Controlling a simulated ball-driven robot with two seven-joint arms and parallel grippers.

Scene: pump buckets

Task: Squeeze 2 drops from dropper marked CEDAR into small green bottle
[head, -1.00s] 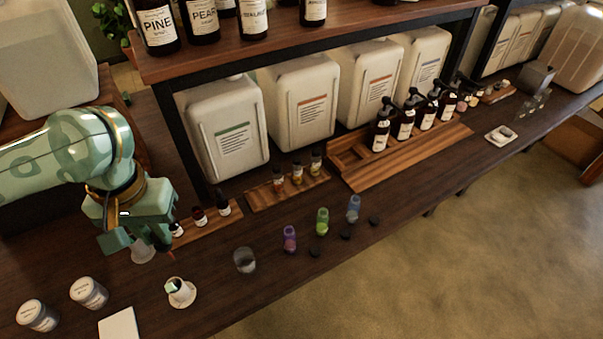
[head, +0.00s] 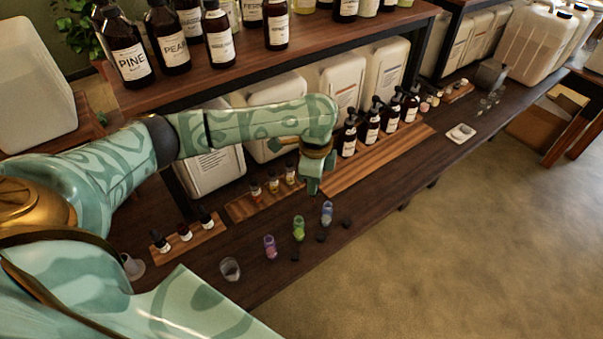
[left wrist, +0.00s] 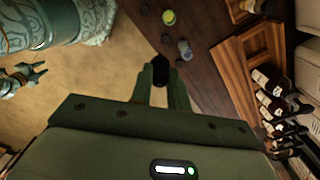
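The small green bottle (head: 299,228) stands uncapped-looking on the counter between a purple bottle (head: 270,247) and a blue bottle (head: 327,213). It also shows at the top of the left wrist view (left wrist: 168,17). My left gripper (head: 312,188) is above the counter, behind and slightly right of the green bottle in the head view. In the left wrist view its fingers close on a dark rounded piece (left wrist: 160,72), apparently a dropper's bulb; its label is not visible. Dark dropper bottles (head: 184,231) stand in a wooden rack; their labels are unreadable. My right gripper (left wrist: 28,75) shows small at the left wrist view's edge.
Black caps (head: 321,237) lie in front of the small bottles. A clear glass (head: 230,268) stands left of them. The shelf (head: 260,62) overhangs the back.

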